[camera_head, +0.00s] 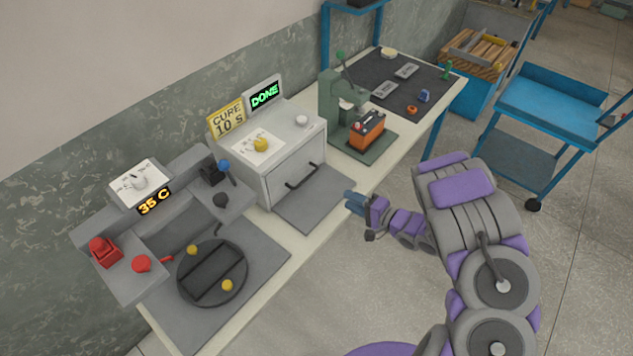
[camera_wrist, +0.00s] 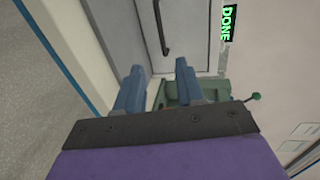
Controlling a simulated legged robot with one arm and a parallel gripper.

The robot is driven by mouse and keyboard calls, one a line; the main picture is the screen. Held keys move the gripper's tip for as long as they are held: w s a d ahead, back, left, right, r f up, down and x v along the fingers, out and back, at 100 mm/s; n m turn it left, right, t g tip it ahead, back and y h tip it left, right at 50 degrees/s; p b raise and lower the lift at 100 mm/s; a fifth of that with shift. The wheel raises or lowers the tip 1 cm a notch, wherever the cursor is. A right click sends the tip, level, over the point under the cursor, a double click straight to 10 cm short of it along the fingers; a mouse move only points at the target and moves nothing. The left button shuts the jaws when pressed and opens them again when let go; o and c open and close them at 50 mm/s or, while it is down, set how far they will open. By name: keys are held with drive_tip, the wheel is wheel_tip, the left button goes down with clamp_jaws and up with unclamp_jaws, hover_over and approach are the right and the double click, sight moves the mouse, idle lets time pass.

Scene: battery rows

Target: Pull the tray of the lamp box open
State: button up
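The lamp box (camera_head: 262,160) is a grey box on the bench, with a yellow "CURE 10 s" sign and a green "DONE" display on top. Its tray front (camera_head: 285,186) looks closed and carries a dark bar handle (camera_head: 302,175). In the wrist view the handle (camera_wrist: 161,25) shows at the top, beyond the fingertips. My gripper (camera_head: 352,201) is to the right of the box, in front of the bench edge and apart from the handle. In the wrist view my gripper (camera_wrist: 158,75) has its two blue fingers apart with nothing between them.
A green press (camera_head: 332,100) with an orange battery (camera_head: 367,130) stands right of the box. A station with a "35 C" display (camera_head: 154,201) and a round dark plate (camera_head: 212,272) is at left. A blue cart (camera_head: 556,105) is at right. Floor before the bench is clear.

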drive_tip(key=b+x, duration=0.3)
drive_tip(key=x, duration=1.4)
drive_tip(key=shift+a, duration=0.25)
clamp_jaws()
